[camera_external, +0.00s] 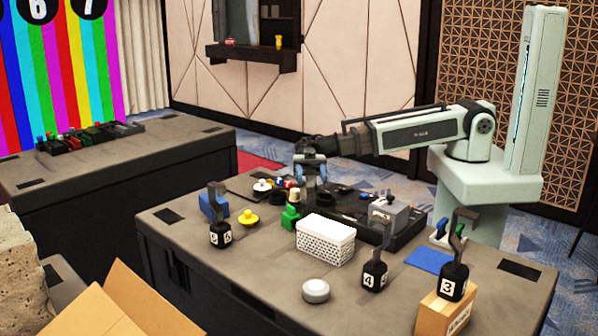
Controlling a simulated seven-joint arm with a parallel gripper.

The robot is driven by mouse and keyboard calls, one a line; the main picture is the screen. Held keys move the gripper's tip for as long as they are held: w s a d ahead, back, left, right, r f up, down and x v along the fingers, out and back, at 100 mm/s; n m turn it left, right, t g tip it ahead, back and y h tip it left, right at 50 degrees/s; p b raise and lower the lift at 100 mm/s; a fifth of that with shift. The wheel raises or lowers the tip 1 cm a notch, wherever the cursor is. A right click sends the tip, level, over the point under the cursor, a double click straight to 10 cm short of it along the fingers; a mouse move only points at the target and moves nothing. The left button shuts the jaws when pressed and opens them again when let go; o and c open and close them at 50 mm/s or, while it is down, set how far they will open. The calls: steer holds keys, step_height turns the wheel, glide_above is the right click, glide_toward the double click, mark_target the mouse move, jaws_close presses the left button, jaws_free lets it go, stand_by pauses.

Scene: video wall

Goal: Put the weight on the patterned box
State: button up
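The patterned box (325,242) is white with a dark pattern on its sides and stands mid-table; its plain white top is bare. Several black objects with number labels and tall hooked tops look like weights: one (220,234) at the left, one marked 4 (374,276) right of the box, and one marked 3 (454,281) on a wooden block (445,313). I cannot tell which one the task means. My gripper (311,186) points down behind the patterned box, apart from it, over small items. Its fingers are too small to read as open or shut.
A round grey-white object (316,290) lies before the box. A green object (290,218), yellow object (248,217) and blue block (214,205) stand to the left. A black tray (408,234) with a grey box (388,216) lies behind right. The table's front left is clear.

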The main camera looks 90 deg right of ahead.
steer(key=shift+d+r, duration=0.1)
steer(key=shift+r, duration=0.05)
steer(key=d, duration=1.1)
steer(key=shift+d, duration=0.4)
steer(key=shift+d, duration=0.1)
